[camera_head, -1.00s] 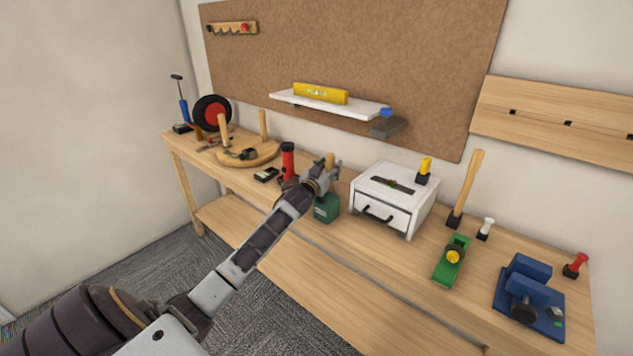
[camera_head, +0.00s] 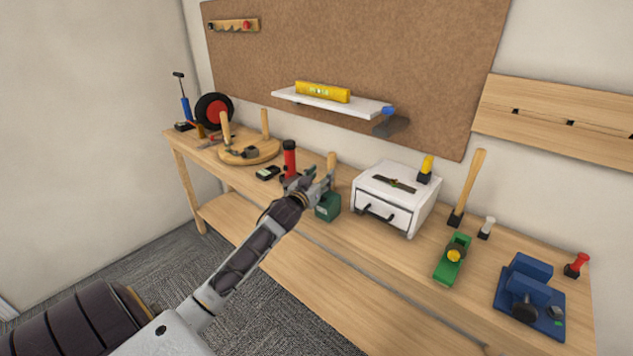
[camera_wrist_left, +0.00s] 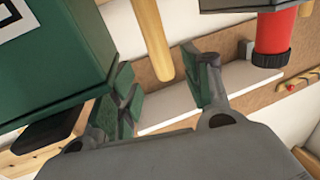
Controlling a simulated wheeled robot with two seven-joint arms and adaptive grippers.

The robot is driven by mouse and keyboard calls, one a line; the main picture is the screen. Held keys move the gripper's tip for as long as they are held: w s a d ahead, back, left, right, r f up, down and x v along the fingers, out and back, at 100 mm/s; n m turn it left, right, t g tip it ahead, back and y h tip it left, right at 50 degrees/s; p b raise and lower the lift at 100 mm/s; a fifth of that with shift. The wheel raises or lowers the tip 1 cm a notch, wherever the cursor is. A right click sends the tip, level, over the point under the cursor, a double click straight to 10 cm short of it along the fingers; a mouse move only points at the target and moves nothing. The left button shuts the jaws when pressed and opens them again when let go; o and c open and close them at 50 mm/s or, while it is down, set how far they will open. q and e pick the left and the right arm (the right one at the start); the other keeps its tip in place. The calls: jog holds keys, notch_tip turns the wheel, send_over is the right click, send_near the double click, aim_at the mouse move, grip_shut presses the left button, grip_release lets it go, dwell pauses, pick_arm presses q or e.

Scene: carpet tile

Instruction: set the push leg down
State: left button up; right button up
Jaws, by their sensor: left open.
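A light wooden leg (camera_head: 331,160) stands upright beside or behind a dark green box (camera_head: 328,207) in the middle of the bench (camera_head: 340,255). The gripper and box hide its lower part. My left gripper (camera_head: 322,181) is open, just in front and left of the leg. In the left wrist view the leg (camera_wrist_left: 152,38) shows beyond the open fingers (camera_wrist_left: 168,88), apart from them, with the green box (camera_wrist_left: 50,55) on the left. A round wooden board (camera_head: 262,155) with two upright legs lies on the bench's left part. My right gripper is not in view.
A red torch-like cylinder (camera_head: 289,160) stands close left of the gripper. A white drawer box (camera_head: 385,213) is to the right. Further right are a mallet (camera_head: 468,185), a green plane (camera_head: 448,268) and a blue vise (camera_head: 530,300). A white shelf (camera_head: 320,102) hangs behind.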

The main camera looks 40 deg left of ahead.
pick_arm(q)
jog(key=shift+s+d, duration=0.15)
jog(key=shift+s, duration=0.6)
jog(key=shift+s+d, duration=0.1)
jog(key=shift+s, duration=0.6)
